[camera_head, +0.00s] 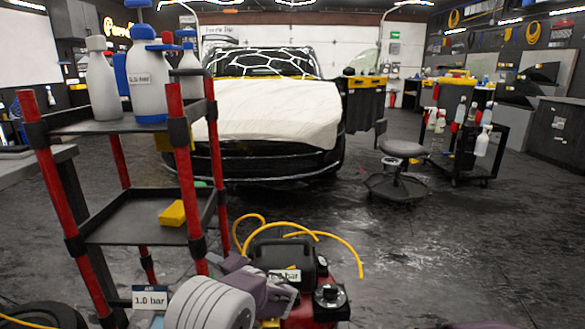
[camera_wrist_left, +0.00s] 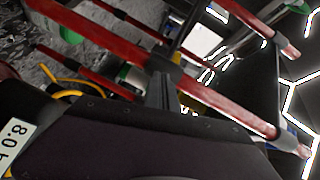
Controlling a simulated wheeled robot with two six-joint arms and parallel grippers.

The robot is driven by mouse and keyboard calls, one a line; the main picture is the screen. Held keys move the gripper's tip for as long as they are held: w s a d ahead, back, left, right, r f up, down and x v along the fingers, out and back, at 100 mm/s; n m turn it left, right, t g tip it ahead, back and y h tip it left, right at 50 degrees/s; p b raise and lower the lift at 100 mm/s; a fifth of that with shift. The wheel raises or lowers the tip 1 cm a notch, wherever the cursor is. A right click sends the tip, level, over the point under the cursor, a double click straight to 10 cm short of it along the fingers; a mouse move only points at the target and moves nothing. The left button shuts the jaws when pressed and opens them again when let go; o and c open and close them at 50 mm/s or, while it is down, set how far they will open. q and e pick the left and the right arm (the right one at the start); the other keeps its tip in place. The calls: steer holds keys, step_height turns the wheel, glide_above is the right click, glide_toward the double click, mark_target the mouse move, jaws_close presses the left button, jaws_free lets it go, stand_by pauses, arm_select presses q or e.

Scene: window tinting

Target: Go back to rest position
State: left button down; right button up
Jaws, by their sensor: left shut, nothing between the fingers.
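My left gripper (camera_head: 262,284) is low in the head view, in front of a compressor, its purple-grey body beside my pale round wrist. In the left wrist view its dark fingers (camera_wrist_left: 165,92) are together and empty, with red cart posts (camera_wrist_left: 125,62) showing behind them. I cannot tell from this how far they are from the posts.
A red-posted cart (camera_head: 143,207) with bottles (camera_head: 147,90) stands close at left. The compressor (camera_head: 280,250) with a yellow hose (camera_head: 340,243) is just ahead. A covered car (camera_head: 270,115), a stool (camera_head: 398,150) and a bottle cart (camera_head: 468,150) stand farther back. Open floor lies right.

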arm_select(q)
steer(key=s+a+r+n+g+p, duration=0.2)
steer(key=s+a+r+g, duration=0.15)
steer(key=s+a, duration=0.3)
steer(key=s+a+f+n+g+h+p, duration=0.1)
steer(key=s+a+n+g+h+p, duration=0.15)
steer(key=s, duration=0.45)
steer(key=s+a+f+n+g+h+p, duration=0.1)
steer(key=s+f+g+h, duration=0.15)
steer(key=s, duration=0.45)
steer(key=s+d+f+g+h, duration=0.2)
steer(key=s+d+f+h, duration=0.45)
steer(key=s+d, duration=0.5)
step_height(320, 180, up, 38)
steer(key=w+d+t+h+p, duration=0.1)
steer(key=d+p, duration=0.1)
steer(key=p, duration=3.6)
steer(key=shift+w+h, duration=0.2)
steer(key=shift+h, duration=0.15)
arm_select(e)
step_height(320, 180, up, 46)
steer(key=shift+f, duration=0.15)
arm_select(q)
steer(key=shift+f+m, duration=0.1)
steer(key=shift+m, duration=0.15)
